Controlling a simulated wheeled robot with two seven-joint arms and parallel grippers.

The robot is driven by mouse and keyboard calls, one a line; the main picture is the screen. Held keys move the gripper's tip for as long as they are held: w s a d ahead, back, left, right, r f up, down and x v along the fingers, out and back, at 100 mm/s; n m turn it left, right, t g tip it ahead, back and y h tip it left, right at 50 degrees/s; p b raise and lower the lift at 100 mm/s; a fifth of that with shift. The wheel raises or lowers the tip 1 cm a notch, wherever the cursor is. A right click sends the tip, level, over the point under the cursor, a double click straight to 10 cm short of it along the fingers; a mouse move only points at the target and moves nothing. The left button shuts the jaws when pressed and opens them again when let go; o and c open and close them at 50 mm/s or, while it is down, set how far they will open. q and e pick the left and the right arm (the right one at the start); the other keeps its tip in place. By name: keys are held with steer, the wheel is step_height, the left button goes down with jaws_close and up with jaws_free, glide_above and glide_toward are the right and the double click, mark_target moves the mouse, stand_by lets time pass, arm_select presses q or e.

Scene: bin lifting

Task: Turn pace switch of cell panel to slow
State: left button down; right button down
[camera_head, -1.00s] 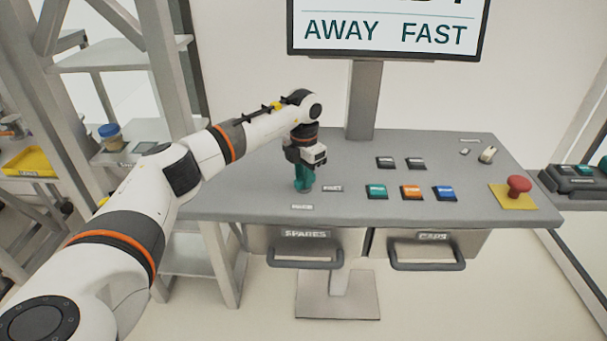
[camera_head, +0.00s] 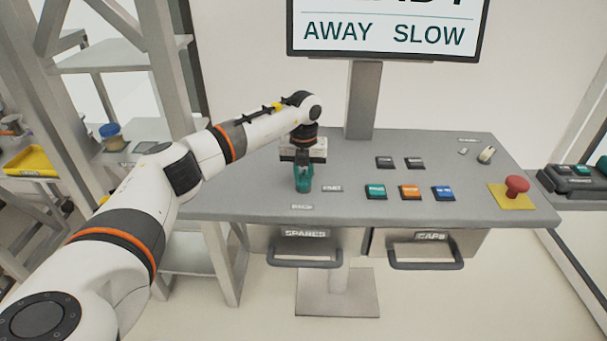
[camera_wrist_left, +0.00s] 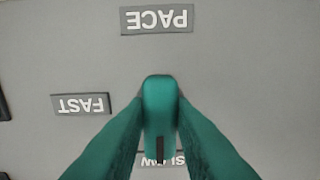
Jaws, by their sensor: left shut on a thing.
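The cell panel (camera_head: 250,200) is a grey sloped desk. My left gripper (camera_head: 303,184) points down at its left part, with its teal fingers at the panel surface. In the left wrist view its fingers are closed on both sides of the teal pace switch (camera_wrist_left: 159,92), a long knob. A dark mark on the knob points at the SLOW label, which is partly covered by the knob and fingers. The PACE label (camera_wrist_left: 157,19) and FAST label (camera_wrist_left: 82,104) are clear. The screen (camera_head: 385,30) reads AWAY and SLOW. My right gripper is not in view.
Teal, orange (camera_head: 410,192) and blue buttons sit right of the gripper. A red emergency knob (camera_head: 516,186) on a yellow plate is at the right end. Two drawers (camera_head: 304,246) hang below the panel. A shelf rack stands at the left.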

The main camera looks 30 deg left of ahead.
mark_target(304, 177)
arm_select(q)
steer(key=shift+w+r+n, duration=0.1)
steer(key=shift+r+n, duration=0.1)
steer(key=shift+n, duration=0.2)
steer(key=c, duration=1.2)
jaws_free()
steer(key=shift+f, duration=0.1)
steer(key=shift+c, duration=0.2)
step_height(304, 177, up, 12)
steer(key=b, duration=0.3)
